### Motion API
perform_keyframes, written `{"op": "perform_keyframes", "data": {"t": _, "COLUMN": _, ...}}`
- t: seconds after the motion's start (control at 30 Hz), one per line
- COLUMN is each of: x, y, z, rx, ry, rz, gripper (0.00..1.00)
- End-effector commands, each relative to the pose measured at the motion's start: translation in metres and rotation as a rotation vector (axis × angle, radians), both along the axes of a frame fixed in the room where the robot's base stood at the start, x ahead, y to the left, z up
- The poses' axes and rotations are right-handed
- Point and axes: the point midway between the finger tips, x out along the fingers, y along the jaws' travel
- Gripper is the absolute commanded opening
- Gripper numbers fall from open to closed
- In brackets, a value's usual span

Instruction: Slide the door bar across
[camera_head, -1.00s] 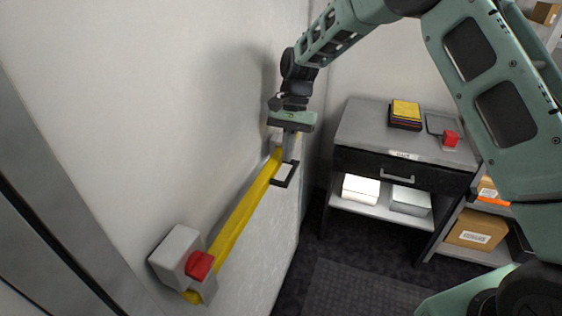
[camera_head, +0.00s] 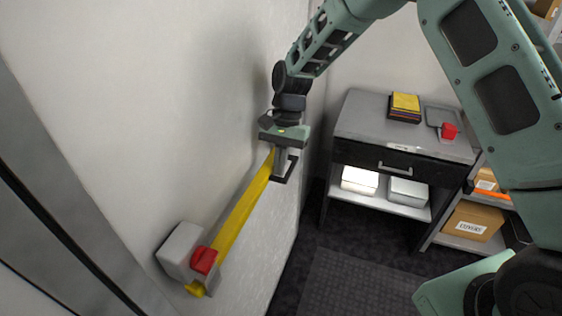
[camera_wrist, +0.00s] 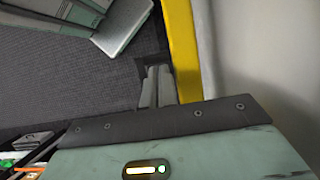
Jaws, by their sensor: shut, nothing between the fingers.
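The yellow door bar (camera_head: 241,216) runs slantwise along the pale wall on the left. Its near end passes through a grey bracket with a red block (camera_head: 204,260). A black squared handle (camera_head: 288,170) shows near its far end; my gripper hides how it joins the bar. My gripper (camera_head: 279,173) points down at that far end, its shut fingers at the handle's wall-side part. In the wrist view the closed fingers (camera_wrist: 158,88) lie beside the yellow bar (camera_wrist: 184,50), with the dark handle (camera_wrist: 147,68) around their tips. I cannot tell whether they touch it.
A grey-topped workbench (camera_head: 370,115) with a drawer stands at the back, holding a stack of yellow-topped items (camera_head: 405,107) and a red object (camera_head: 449,131). Shelves with cardboard boxes (camera_head: 473,222) stand at right. A dark floor mat (camera_head: 350,285) lies clear in front.

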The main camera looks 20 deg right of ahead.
Motion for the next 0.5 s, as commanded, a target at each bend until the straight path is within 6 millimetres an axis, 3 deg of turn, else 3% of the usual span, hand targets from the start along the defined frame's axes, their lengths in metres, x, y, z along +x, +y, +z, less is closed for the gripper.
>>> {"op": "perform_keyframes", "data": {"t": 0.17, "x": -0.028, "y": 0.021, "z": 0.0, "rx": -0.001, "ry": 0.003, "rz": 0.007, "gripper": 0.0}}
{"op": "perform_keyframes", "data": {"t": 0.5, "x": -0.105, "y": 0.076, "z": 0.0, "rx": 0.0, "ry": 0.004, "rz": 0.007, "gripper": 0.0}}
